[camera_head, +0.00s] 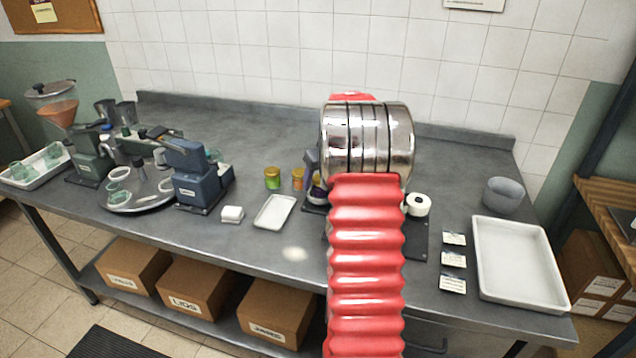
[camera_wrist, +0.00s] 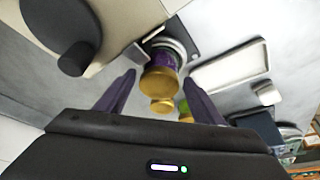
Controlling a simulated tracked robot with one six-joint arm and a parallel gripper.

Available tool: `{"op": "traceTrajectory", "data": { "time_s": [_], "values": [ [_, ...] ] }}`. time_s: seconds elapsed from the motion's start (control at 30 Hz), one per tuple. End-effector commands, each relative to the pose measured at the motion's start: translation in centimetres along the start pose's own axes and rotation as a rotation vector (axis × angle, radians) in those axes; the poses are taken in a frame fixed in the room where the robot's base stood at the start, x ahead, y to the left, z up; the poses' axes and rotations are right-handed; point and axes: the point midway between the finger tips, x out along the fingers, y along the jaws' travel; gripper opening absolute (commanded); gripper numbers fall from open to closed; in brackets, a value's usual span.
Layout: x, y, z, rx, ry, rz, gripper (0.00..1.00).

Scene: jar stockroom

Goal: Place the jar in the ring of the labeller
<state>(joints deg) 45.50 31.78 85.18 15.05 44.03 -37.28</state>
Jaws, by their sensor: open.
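In the wrist view, a jar with a gold lid and purple contents (camera_wrist: 160,76) stands upright in or against a pale ring (camera_wrist: 181,47) of the labeller (camera_wrist: 125,20); its base is partly hidden, so I cannot tell how it is seated. My gripper (camera_wrist: 159,77) is open, its two purple fingers apart on either side of the jar in the picture. I cannot tell whether either touches it. In the head view, my arm hides most of the labeller, and a bit of the purple jar (camera_head: 317,195) shows left of the arm.
A green jar (camera_head: 272,179) and an orange jar (camera_head: 297,180) stand left of the arm, near a small white tray (camera_head: 274,212). A white roll (camera_head: 418,205), label cards (camera_head: 453,260) and a large white tray (camera_head: 518,265) lie right. Machines (camera_head: 195,178) stand left.

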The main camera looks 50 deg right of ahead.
Motion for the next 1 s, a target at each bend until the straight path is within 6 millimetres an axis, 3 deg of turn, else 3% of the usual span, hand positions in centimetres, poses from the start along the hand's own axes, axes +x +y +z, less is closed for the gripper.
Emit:
{"op": "traceTrajectory", "data": {
  "time_s": [0.17,0.7,1.0],
  "values": [
    [-1.6,0.0,-0.1,-0.001,0.002,0.001,0.62],
    [-10.4,0.0,-0.1,0.0,0.002,0.001,0.62],
    [-12.0,-0.1,0.0,-0.001,0.0,0.0,0.62]
  ]
}}
